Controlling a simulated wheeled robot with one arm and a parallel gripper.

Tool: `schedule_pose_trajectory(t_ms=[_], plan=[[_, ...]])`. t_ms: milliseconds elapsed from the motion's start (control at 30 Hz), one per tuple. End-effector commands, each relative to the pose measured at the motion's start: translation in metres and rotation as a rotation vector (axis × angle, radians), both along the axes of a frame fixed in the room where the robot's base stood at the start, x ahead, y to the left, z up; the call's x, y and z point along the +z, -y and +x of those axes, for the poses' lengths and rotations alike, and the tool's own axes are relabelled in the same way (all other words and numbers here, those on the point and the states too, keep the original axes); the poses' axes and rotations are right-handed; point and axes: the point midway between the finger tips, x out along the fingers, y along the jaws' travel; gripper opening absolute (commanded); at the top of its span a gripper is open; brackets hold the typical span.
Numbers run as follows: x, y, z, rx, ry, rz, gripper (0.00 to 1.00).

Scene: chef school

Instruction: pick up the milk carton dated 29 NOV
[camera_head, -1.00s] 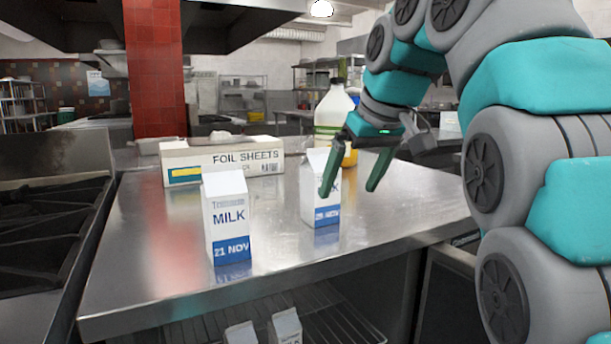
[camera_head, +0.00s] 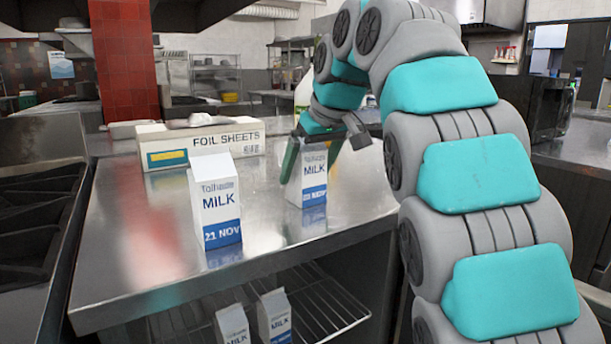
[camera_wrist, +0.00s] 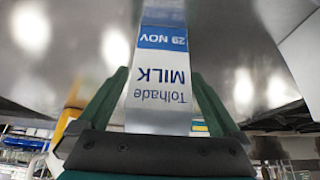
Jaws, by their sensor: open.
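The milk carton dated 29 NOV (camera_wrist: 161,62) stands upright on the steel table. It appears upside down in the wrist view, where its date is readable. In the head view it is the right-hand carton (camera_head: 314,182), its date too small to read surely. My gripper (camera_wrist: 158,80) is open, with one green finger on each side of this carton's upper part. The carton is between the fingers, with no clear grip on it. A second milk carton, dated 21 NOV (camera_head: 215,205), stands to the left, nearer the front edge.
A foil sheets box (camera_head: 200,146) lies behind the cartons on the steel table (camera_head: 130,270). A bottle (camera_head: 303,88) stands behind, mostly hidden by my arm. Two more milk cartons, a left one (camera_head: 233,326) and a right one (camera_head: 275,318), sit on the wire shelf below.

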Motion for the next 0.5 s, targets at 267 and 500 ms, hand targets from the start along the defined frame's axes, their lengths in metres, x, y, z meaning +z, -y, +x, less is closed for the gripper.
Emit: schedule_pose_trajectory(t_ms=[267, 500], plan=[[-0.0129, -0.0043, 0.0137, 0.0, -0.001, -0.001, 1.0], [-0.0129, -0.0042, 0.0136, 0.0, -0.001, 0.0, 0.81]])
